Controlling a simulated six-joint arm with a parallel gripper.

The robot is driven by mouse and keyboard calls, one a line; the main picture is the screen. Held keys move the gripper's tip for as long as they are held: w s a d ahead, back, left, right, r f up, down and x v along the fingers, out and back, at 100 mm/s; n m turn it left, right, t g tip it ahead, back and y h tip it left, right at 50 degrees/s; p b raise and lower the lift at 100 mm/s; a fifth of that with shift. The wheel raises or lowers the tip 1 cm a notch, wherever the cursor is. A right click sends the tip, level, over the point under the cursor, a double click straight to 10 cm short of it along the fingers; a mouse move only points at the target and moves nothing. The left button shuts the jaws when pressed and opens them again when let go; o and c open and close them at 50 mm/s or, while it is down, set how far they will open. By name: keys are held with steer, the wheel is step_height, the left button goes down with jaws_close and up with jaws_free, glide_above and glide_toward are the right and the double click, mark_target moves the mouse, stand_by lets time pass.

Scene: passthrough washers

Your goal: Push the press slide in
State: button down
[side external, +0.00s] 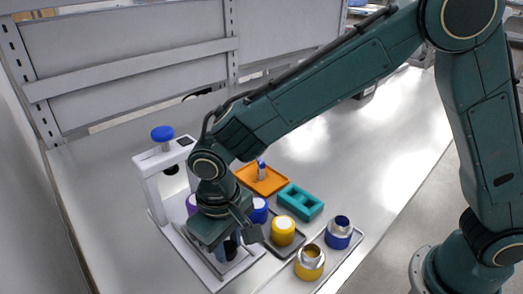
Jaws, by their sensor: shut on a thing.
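The press is a white upright frame (150,185) with a blue knob (162,133) on top, at the left of the bench. The press slide (236,267) is a low grey tray-like part at the press's front, reaching toward the lower middle of the picture. My gripper (232,246) points down over the slide, in front of the press frame. It is shut on a part at the slide, which its body mostly hides. A small bluish piece shows beside the fingers. How far the slide sits in the press cannot be told.
Right of my gripper stand a yellow-lidded jar (283,231), a blue jar (339,232) and a yellow jar with a metallic top (310,262). An orange tray (270,181) and a teal two-pocket block (300,202) lie behind. The bench's right side is clear.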

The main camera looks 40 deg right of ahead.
steer(key=w, duration=1)
steer(key=shift+w, duration=0.25)
steer(key=c, duration=1.1)
jaws_free()
steer(key=shift+r, duration=0.1)
steer(key=r, duration=1.3)
steer(key=shift+s+a+r, duration=0.1)
steer(key=shift+a+r, duration=0.15)
